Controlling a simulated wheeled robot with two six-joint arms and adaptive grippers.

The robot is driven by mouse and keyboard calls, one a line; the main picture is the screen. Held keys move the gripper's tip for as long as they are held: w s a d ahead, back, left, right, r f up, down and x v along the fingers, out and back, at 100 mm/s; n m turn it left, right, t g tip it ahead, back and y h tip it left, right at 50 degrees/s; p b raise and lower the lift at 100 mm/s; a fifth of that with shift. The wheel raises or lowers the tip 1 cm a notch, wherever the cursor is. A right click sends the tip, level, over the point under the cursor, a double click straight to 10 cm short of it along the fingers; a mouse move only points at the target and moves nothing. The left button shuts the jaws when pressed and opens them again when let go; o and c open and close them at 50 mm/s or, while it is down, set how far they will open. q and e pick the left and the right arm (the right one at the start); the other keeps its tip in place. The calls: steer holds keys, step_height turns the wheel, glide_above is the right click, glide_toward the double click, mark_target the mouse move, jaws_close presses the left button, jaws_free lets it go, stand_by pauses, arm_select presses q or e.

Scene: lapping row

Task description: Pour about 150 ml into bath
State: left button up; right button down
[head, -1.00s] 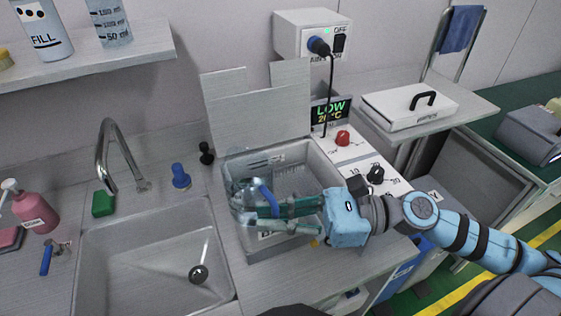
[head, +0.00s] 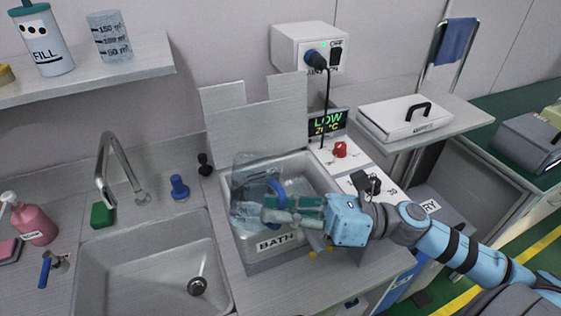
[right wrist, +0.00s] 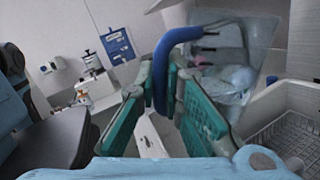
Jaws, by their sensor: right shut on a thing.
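My right gripper (head: 280,208) is shut on the blue handle (head: 274,193) of a clear jug (head: 246,190). The jug is over the left part of the grey bath (head: 276,243), which carries a BATH label. In the right wrist view the green fingers close around the blue handle (right wrist: 160,78), with the clear jug (right wrist: 235,65) beyond it. The jug's exact tilt and water level are hard to tell. The display (head: 327,121) behind the bath reads LOW. My left gripper is not in view.
A sink (head: 155,262) with a tap (head: 118,170) lies left of the bath. A raised grey panel (head: 257,115) stands behind it. A red knob (head: 340,149) is to the right. A FILL bottle (head: 42,42) and a graduated beaker (head: 110,38) stand on the shelf.

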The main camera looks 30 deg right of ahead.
steer(key=w+d+m+t, duration=0.1)
steer(key=d+m+b, duration=0.1)
steer(key=m, duration=0.1)
steer(key=shift+w+f+m+t+y, duration=0.1)
steer(key=shift+w+m+t+y, duration=0.2)
steer(key=shift+w+t, duration=0.1)
steer(key=shift+w+d+r+m+t+p, duration=0.1)
steer(key=shift+d+r+m+t+p, duration=0.1)
steer(key=shift+r+m+t, duration=0.5)
steer(key=shift+w+d+r+m+t+p, duration=0.2)
steer(key=shift+r+m, duration=0.3)
steer(key=shift+m, duration=0.55)
steer(key=shift+w+d+r+m+t+p, duration=0.1)
steer(key=shift+r+m+t+p, duration=0.15)
steer(key=shift+r+m+t, duration=0.45)
steer(key=shift+w+d+r+m+t+p, duration=0.15)
steer(key=shift+r+m+t, duration=0.1)
steer(key=shift+m, duration=0.45)
steer(key=shift+d+r+m+t+p, duration=0.15)
steer(key=shift+r+m, duration=0.1)
steer(key=shift+m, duration=0.4)
steer(key=shift+w+d+r+m, duration=0.15)
steer(key=shift+m, duration=0.25)
steer(key=shift+w+d+r+m+t, duration=0.1)
steer(key=shift+d+r+m+t, duration=0.1)
steer(key=shift+m+t, duration=0.2)
steer(key=shift+w+d+r+m+t+h+p, duration=0.35)
steer(key=shift+m+t+h+p, duration=0.15)
steer(key=shift+m+p, duration=0.25)
